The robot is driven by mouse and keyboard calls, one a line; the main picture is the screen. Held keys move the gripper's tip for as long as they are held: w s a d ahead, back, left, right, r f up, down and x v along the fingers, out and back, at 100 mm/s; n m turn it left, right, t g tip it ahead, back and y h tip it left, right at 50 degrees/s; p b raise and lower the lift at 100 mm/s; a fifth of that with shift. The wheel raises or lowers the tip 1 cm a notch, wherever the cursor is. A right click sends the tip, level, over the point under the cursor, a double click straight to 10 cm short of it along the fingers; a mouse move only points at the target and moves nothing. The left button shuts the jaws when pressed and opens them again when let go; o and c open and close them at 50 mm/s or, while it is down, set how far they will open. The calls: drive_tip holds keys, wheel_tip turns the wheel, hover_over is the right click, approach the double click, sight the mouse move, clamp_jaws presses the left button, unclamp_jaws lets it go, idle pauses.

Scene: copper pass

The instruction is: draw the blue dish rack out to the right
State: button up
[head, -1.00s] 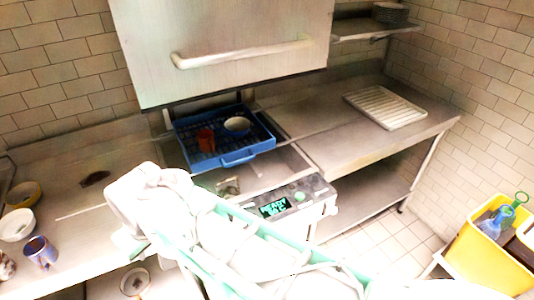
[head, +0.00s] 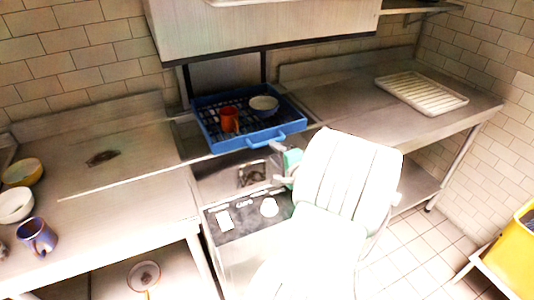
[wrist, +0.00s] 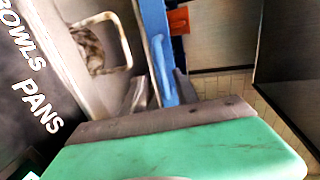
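The blue dish rack (head: 206,128) sits in the machine's bay below the raised hood, between two counters. It holds an orange-red mug (head: 229,119) and a bowl (head: 264,105), pale inside. A blue handle (head: 270,138) sticks out from its front side. My gripper (head: 277,155) is at this handle, just in front of the rack. In the wrist view, the handle (wrist: 160,66) lies between the ends of the two grey fingers (wrist: 160,88). The fingers stand apart with space beside the handle, so the gripper looks open. Contact is not clear.
The hood (head: 270,40) hangs above the rack. The right counter (head: 350,95) is bare up to a white ribbed tray (head: 422,92). Bowls and a blue mug (head: 37,236) stand on the far left counter. A yellow bin (head: 515,250) is at the lower right.

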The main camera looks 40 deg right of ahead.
drive_tip(key=x, duration=0.3)
drive_tip(key=p+x, duration=0.1)
drive_tip(key=x, duration=0.3)
drive_tip(key=shift+w+d+r, duration=0.1)
drive_tip(key=shift+w+d, duration=0.15)
drive_tip(key=shift+d, duration=0.05)
drive_tip(key=shift+c, duration=0.6)
clamp_jaws()
idle(0.4)
